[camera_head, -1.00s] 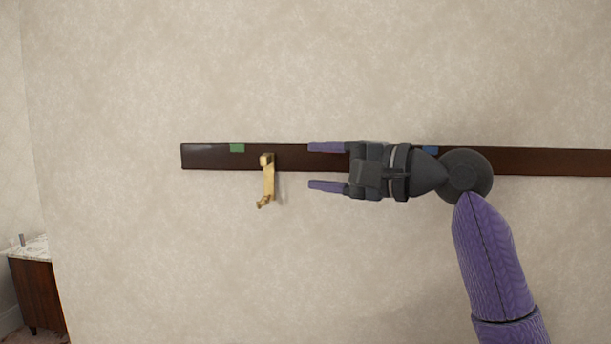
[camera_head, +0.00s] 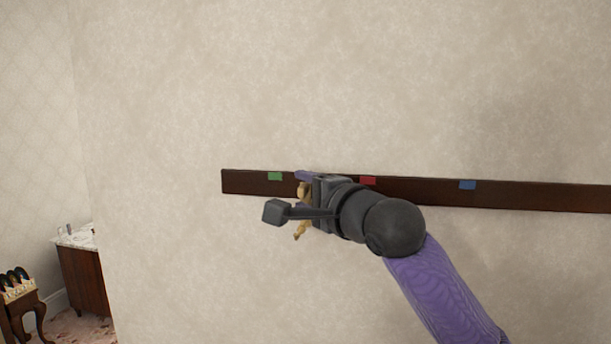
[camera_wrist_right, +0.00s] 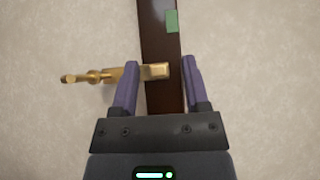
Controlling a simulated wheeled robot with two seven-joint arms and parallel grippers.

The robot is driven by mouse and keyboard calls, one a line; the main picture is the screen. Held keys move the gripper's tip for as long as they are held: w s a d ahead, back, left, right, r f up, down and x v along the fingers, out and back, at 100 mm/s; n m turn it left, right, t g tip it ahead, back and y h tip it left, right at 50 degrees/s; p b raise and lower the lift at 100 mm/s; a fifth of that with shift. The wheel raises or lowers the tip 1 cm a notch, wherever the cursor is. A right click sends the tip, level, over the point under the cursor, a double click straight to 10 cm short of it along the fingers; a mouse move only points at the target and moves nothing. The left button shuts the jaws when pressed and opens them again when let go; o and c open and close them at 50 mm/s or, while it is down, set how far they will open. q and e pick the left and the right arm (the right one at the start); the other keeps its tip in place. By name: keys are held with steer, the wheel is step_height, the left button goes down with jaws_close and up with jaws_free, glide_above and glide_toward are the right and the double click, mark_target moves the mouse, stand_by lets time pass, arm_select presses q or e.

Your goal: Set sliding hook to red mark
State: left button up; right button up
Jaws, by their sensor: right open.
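The brass hook (camera_head: 299,234) hangs on the dark wooden rail (camera_head: 520,194) on the wall, right of the green mark (camera_head: 275,176). The red mark (camera_head: 368,181) is on the rail farther right, beyond my gripper. My right gripper (camera_head: 302,190) is at the hook and partly hides it in the head view. In the right wrist view the gripper (camera_wrist_right: 158,80) is open, with purple fingers on either side of the rail. The hook's upper block (camera_wrist_right: 155,71) lies between the fingers, close to the left one; its stem (camera_wrist_right: 95,76) extends left past that finger. My left gripper is out of view.
A blue mark (camera_head: 467,185) is on the rail right of the red one. The green mark (camera_wrist_right: 172,21) also shows in the wrist view. The wall around the rail is bare. A cabinet (camera_head: 84,280) and a small wooden piece of furniture (camera_head: 22,312) stand at far left.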

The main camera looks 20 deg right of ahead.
steer(key=shift+w+f, duration=0.1)
steer(key=shift+w, duration=0.1)
jaws_close()
stand_by(1.3)
